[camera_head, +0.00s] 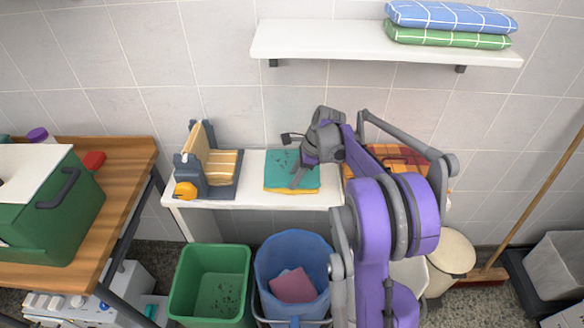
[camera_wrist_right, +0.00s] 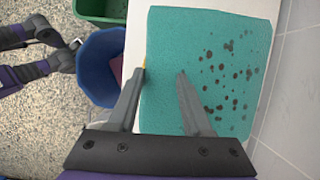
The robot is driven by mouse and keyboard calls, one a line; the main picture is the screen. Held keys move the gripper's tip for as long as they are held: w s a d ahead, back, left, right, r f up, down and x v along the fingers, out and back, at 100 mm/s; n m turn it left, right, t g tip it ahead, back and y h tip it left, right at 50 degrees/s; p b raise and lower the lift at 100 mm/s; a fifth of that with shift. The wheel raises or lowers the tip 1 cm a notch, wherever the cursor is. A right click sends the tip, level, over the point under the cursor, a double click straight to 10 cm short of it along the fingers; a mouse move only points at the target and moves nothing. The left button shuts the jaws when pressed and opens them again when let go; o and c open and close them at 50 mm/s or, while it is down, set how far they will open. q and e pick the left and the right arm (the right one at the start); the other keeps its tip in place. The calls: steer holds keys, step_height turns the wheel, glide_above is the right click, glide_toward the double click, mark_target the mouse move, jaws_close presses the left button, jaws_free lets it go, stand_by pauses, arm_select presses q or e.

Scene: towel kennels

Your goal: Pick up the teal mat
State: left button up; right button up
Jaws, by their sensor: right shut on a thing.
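The teal mat (camera_head: 283,163) with dark spots lies on top of a yellow cloth (camera_head: 290,191) on the white bench (camera_head: 240,212). In the right wrist view the teal mat (camera_wrist_right: 215,60) fills the middle. My right gripper (camera_head: 297,180) reaches down to the mat's front part and is shut on it. In the wrist view one finger of the right gripper (camera_wrist_right: 163,72) is at the mat's front edge and the other lies over its top. Purple and grey arm parts, probably my left arm, show at that view's left; its jaws are unclear.
A stand with tan cloths (camera_head: 222,165) is left of the mat, an orange plaid cloth (camera_head: 400,157) right. A green bin (camera_head: 210,258) and blue bucket (camera_head: 290,242) stand below the bench. A wall shelf (camera_head: 330,42) holds folded cloths above.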

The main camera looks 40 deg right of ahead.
jaws_close()
